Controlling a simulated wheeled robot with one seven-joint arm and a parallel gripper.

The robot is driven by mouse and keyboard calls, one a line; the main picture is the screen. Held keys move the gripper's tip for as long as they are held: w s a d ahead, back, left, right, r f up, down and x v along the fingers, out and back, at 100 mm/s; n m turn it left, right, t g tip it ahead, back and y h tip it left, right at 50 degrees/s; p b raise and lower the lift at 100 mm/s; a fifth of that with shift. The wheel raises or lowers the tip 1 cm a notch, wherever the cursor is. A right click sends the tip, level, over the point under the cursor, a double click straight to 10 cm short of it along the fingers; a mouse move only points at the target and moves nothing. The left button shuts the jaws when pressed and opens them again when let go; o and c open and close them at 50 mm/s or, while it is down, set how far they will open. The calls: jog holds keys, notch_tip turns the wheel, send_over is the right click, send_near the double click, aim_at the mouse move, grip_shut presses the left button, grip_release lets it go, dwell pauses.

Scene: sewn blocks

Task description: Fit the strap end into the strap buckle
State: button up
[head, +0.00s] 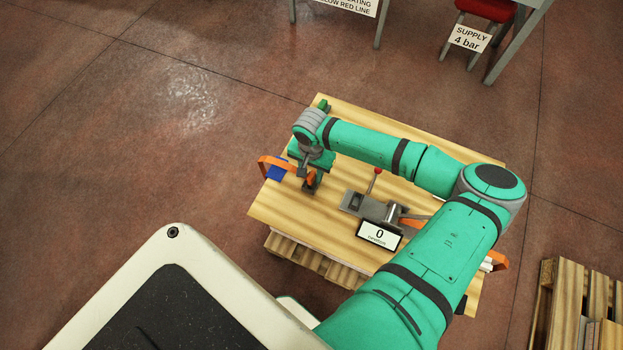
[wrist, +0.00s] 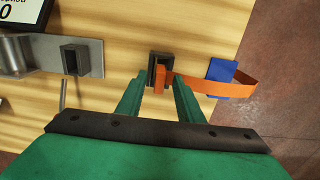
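An orange strap runs from a blue block (wrist: 222,70) to its short upright end (wrist: 160,79), which shows between my fingertips in the wrist view. The strap end is at a dark slotted block (wrist: 153,66); I cannot tell how deep it sits there. My gripper (wrist: 160,88) is open, with a finger on either side of the strap end and a visible gap on the left. In the head view my gripper (head: 311,176) is low over the table's left part. Another dark slotted block (wrist: 77,60) stands on a grey metal plate; which block is the buckle is unclear.
The wooden table (head: 272,208) holds a grey metal device (head: 373,208) with a red-knobbed lever and a display (head: 379,235) reading 0. The strap loop (head: 266,163) overhangs the left edge. Bare wood lies between the two dark blocks.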

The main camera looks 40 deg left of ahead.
jog(key=shift+f, duration=0.65)
grip_shut()
